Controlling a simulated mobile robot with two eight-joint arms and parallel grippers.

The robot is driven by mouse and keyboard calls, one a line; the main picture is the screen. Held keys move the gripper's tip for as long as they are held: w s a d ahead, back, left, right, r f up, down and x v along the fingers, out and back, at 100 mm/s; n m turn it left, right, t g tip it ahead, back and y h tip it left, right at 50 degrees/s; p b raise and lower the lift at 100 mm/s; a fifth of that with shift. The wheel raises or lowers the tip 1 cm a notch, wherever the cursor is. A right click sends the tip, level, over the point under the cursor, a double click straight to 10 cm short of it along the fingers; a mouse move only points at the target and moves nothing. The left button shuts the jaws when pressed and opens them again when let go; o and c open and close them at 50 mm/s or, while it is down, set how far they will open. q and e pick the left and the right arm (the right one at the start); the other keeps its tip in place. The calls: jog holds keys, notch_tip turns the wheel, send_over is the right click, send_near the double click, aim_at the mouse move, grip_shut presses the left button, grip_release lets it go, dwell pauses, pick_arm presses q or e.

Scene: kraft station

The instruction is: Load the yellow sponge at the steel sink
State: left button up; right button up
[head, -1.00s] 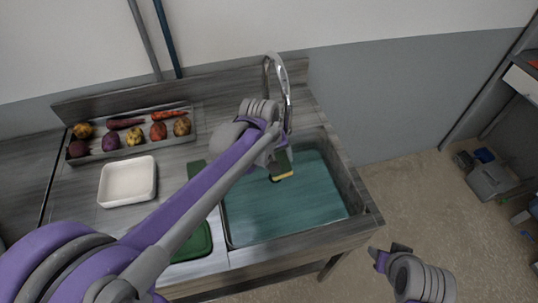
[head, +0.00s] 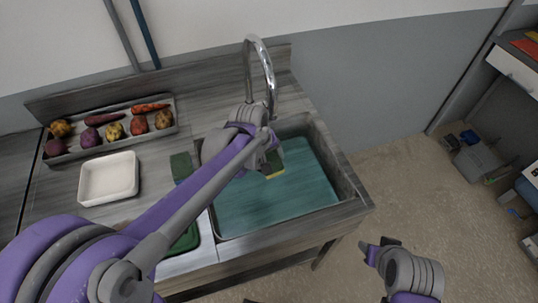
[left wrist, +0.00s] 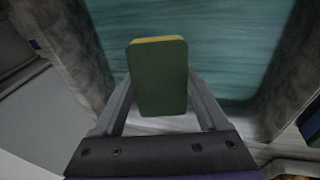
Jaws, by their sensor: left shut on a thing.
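The sponge (head: 275,166) is yellow on one side and dark green on the other. My left gripper (head: 266,168) is shut on it and holds it over the back left part of the steel sink (head: 352,195). In the left wrist view the sponge (left wrist: 158,82) stands between the two fingers, its green face toward the camera and a yellow edge on top. The sink holds teal water (head: 285,203); I cannot tell how high above it the sponge is. My right gripper (head: 378,250) is empty in front of the sink's right side; its opening is unclear.
A curved chrome tap (head: 266,62) rises behind my left wrist. Left of the sink are a white dish (head: 108,190), a tray of vegetables (head: 165,130) and a green item (head: 187,240) partly behind my arm. Open floor lies right of the sink.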

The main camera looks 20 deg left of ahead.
aim_at(271, 155)
pick_arm(q)
notch_tip(271, 155, down, 8)
jog(key=b, duration=0.4)
jog(key=shift+r, duration=0.25)
pick_arm(e)
notch_tip(271, 155, down, 6)
jog(key=s, duration=0.2)
jog(key=shift+w, duration=0.1)
pick_arm(q)
jog(key=shift+r+p, duration=1.55)
jog(key=shift+r, duration=1.35)
jog(key=shift+r+p, duration=1.4)
jog(key=shift+r, duration=1.3)
jog(key=shift+w, duration=0.1)
pick_arm(e)
notch_tip(271, 155, up, 8)
jog(key=w, duration=0.3)
jog(key=shift+s+r, duration=0.1)
jog(key=shift+s, duration=0.05)
jog(key=shift+r, duration=0.1)
